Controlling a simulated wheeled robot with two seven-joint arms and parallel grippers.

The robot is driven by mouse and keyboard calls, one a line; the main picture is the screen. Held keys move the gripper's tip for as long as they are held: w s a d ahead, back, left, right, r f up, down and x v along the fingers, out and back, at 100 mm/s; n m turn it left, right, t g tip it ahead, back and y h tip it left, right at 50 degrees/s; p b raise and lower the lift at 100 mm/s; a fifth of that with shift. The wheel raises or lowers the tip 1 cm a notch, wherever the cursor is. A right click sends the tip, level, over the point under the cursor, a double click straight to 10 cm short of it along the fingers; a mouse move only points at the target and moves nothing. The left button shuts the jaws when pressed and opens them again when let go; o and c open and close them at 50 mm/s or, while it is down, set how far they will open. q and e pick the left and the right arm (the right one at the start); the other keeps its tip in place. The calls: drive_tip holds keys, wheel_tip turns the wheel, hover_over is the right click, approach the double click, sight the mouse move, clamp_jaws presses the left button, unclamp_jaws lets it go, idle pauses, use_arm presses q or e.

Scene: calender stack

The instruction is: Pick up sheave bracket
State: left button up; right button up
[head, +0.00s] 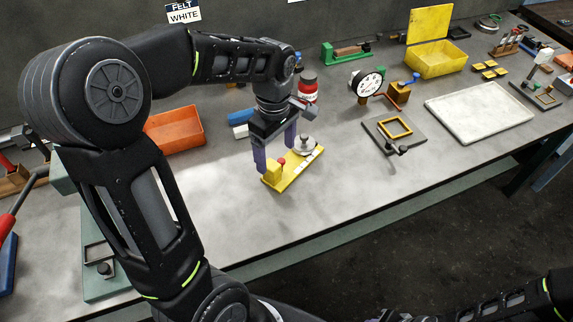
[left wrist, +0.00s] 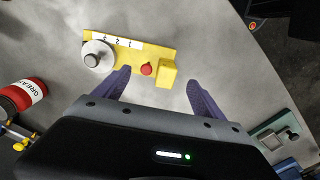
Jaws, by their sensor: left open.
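The yellow piece that I take for the sheave bracket (head: 288,178) lies on the grey bench. It has a flat plate with a white numbered strip, a round silver disc at one end, and a red knob and raised yellow block at the other. It also shows in the left wrist view (left wrist: 130,55). My left gripper (head: 275,160) is open, pointing down at the knob-and-block end. In the left wrist view, the fingers of my left gripper (left wrist: 158,78) appear to either side of the knob and block, holding nothing. Contact cannot be judged. My right gripper's jaws cannot be made out.
An orange tray (head: 176,130) is to the left. A dial gauge (head: 367,84), a dark plate with a yellow frame (head: 394,134) and a white tray (head: 478,108) are to the right. The bench front is clear.

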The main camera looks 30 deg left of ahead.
sight(277, 163)
use_arm(q)
wheel_tip(277, 163, down, 5)
drive_tip(key=shift+w+r+p, duration=0.1)
drive_tip(key=shift+r+p, duration=0.1)
drive_tip(key=shift+p, duration=0.25)
drive_tip(key=shift+c, duration=0.4)
clamp_jaws()
idle(0.6)
drive_tip(key=shift+r, duration=0.1)
